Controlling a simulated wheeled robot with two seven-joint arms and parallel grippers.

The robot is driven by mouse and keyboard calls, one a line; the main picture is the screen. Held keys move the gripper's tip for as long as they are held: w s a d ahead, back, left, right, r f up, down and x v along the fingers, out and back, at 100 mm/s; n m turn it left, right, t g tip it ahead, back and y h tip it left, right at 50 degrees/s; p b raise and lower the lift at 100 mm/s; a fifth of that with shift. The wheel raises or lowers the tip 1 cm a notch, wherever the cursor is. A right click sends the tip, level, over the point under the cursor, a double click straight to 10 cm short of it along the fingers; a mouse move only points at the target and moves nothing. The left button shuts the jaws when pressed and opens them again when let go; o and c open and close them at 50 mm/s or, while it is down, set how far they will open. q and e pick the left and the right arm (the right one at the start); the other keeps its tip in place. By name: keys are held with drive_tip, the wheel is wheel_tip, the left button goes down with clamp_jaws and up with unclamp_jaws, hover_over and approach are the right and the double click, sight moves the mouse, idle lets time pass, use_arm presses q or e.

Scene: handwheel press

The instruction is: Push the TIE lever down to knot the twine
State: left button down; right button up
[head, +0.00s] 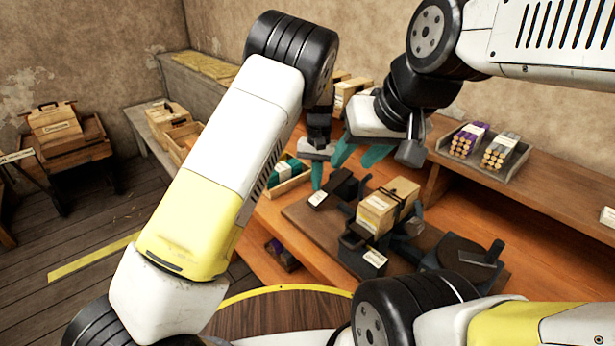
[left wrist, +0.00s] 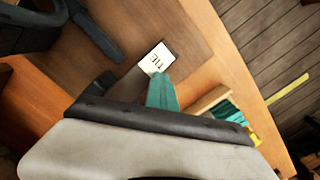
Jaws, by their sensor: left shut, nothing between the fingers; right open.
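The TIE label (left wrist: 157,57) is a white plate seen close up in the left wrist view. In the head view a small white label, too small to read, sits on a black lever block (head: 341,184) at the press's left end. My left gripper (head: 317,176) is shut and empty, with its teal fingertips (left wrist: 160,92) right at the label's edge; I cannot tell whether they touch it. My right gripper (head: 360,154) is open and empty, above and behind the press. A wooden box (head: 386,205) with a dark band around it sits in the press.
A second labelled black block (head: 361,252) is at the press's front, and a dark handled part (head: 470,258) at its right. A wooden tray with teal rolls (head: 288,176) stands left of the press. A tray of purple and grey rolls (head: 484,148) is on the right shelf.

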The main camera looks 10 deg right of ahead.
use_arm(q)
wheel_tip(320, 180, up, 8)
drive_tip(key=shift+w+d, duration=0.15)
drive_tip(key=shift+w, duration=0.25)
drive_tip(key=shift+f, duration=0.1)
drive_tip(key=s+a+r+n+t+h, duration=0.1)
drive_tip(key=s+a+r+h, duration=0.1)
drive_tip(key=s+a+r, duration=0.4)
drive_tip(key=s+a+r+n+t+h, duration=0.1)
drive_tip(key=s+a+r, duration=0.1)
drive_tip(key=a+r, duration=0.75)
drive_tip(key=s+a+r+t, duration=0.1)
drive_tip(key=s+a, duration=0.4)
drive_tip(key=s, duration=0.5)
drive_tip(key=s+a+n+t, duration=0.1)
drive_tip(key=s+a+t, duration=0.3)
drive_tip(key=s, duration=0.6)
drive_tip(key=shift+a+r, duration=0.4)
drive_tip(key=shift+a, duration=0.85)
